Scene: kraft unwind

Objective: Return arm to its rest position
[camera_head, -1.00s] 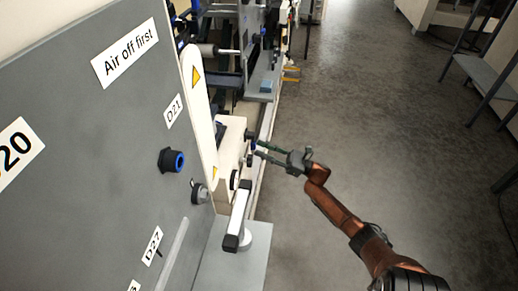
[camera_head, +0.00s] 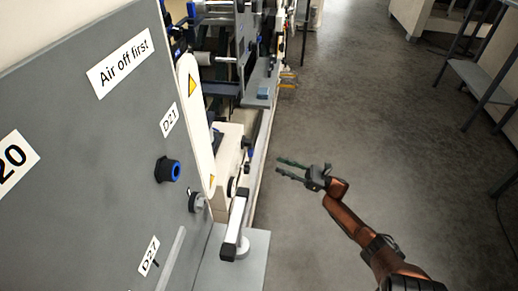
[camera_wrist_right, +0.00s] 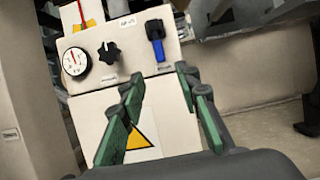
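My right arm comes in from the lower right in the head view. Its gripper (camera_head: 290,168) hangs over the open floor, to the right of the machine and apart from it. In the right wrist view the two green-padded fingers (camera_wrist_right: 157,105) are spread apart with nothing between them. Beyond them is a pale panel box (camera_wrist_right: 125,55) with a round gauge (camera_wrist_right: 75,61), a black knob (camera_wrist_right: 109,52) and a blue-handled valve (camera_wrist_right: 155,38). My left gripper is not in view.
A grey machine panel (camera_head: 90,150) with a blue-ringed knob (camera_head: 168,170) and several labels fills the left. A white-and-black lever handle (camera_head: 236,225) stands at the panel's lower right. The floor (camera_head: 350,100) is clear. A metal shelf frame (camera_head: 480,85) stands at the right.

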